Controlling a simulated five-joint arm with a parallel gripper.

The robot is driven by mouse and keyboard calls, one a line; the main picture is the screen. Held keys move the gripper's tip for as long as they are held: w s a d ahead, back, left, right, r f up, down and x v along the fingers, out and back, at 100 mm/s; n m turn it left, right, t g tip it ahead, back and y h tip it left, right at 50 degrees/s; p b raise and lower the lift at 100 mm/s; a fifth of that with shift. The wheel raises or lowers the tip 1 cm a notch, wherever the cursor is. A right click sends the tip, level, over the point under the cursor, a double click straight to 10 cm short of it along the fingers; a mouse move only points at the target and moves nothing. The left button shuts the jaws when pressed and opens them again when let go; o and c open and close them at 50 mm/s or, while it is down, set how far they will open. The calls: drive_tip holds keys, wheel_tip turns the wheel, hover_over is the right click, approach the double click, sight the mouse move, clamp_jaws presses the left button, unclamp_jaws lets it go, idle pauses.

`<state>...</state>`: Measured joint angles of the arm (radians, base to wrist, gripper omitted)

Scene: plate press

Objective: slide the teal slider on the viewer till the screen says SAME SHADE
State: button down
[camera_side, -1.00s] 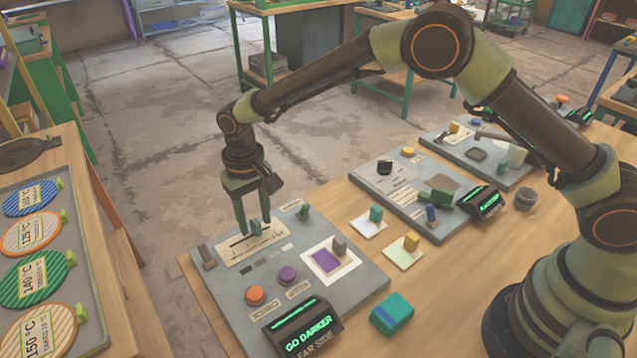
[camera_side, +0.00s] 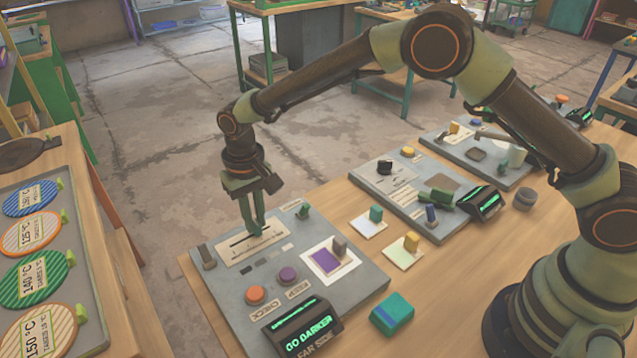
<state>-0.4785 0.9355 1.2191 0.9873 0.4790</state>
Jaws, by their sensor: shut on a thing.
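The viewer (camera_side: 228,281) is a grey panel at the front left of the table. Its slider track (camera_side: 247,243) is a dark slot on a pale label near its far edge. My gripper (camera_side: 257,229) points down over this track, with its fingers close together and shut on the teal slider. The fingers hide most of the slider. The screen (camera_side: 306,331) at the panel's near edge reads GO DARKER, with FAR SIDE below it. A purple patch (camera_side: 325,259) in a white frame lies on the panel.
An orange button (camera_side: 255,294) and a purple button (camera_side: 287,275) stand near the screen. A small green knob (camera_side: 303,212) stands right of my gripper. A teal and blue block (camera_side: 392,313) lies on the table to the right.

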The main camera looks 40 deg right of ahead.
idle(0.8)
drive_tip(key=shift+a+r, duration=0.1)
drive_tip(key=shift+a, duration=1.45)
drive_tip(key=c, duration=0.8)
unclamp_jaws()
drive_tip(key=shift+c, duration=0.2)
wheel_tip(320, 180, up, 12)
